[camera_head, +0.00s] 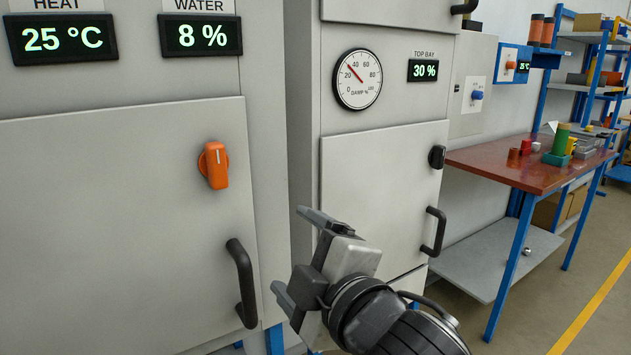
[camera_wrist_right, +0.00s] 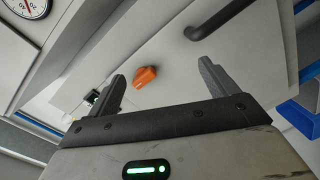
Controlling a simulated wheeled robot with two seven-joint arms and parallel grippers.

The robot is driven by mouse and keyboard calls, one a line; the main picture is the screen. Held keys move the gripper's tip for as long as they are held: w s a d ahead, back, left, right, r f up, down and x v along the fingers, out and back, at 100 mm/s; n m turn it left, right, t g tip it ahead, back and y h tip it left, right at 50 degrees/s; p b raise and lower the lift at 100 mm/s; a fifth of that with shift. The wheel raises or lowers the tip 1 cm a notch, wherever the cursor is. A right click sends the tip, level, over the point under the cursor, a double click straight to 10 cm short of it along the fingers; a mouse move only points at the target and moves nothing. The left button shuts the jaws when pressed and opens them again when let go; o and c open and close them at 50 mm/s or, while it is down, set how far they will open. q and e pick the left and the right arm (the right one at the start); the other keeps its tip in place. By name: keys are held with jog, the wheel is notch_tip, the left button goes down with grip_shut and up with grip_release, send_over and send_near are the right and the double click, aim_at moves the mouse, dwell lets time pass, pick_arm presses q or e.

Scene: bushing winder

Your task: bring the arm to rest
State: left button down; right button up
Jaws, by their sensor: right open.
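My right gripper (camera_head: 296,254) is open and empty, held up in front of the grey cabinets in the head view. Its two fingers point to the left, with a wide gap between them. In the right wrist view, the open fingers (camera_wrist_right: 163,80) show with the orange knob (camera_wrist_right: 145,77) seen between them, apart from both. In the head view that orange knob (camera_head: 214,165) is on the left cabinet door (camera_head: 110,210), up and left of the gripper. My left gripper is not in view.
The left door has a black handle (camera_head: 242,283). The middle cabinet carries a dial (camera_head: 357,79), a black knob (camera_head: 437,157) and a handle (camera_head: 434,232). A red-topped bench (camera_head: 500,163) with several small items stands at right. The floor at right is clear.

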jog(key=s+d+f+m+g+h, duration=0.15)
jog(key=d+f+m, duration=0.35)
jog(key=f, duration=0.6)
jog(key=s+d+f+m+h, duration=0.15)
jog(key=d+f+m, duration=0.35)
jog(key=f, duration=0.6)
jog(key=s+d+f+m+g+h, duration=0.2)
jog(key=s+d+f+m, duration=0.5)
jog(key=s+f, duration=0.5)
notch_tip(320, 180, down, 2)
jog(key=shift+d+f+h, duration=0.15)
jog(key=shift+d+h, duration=0.45)
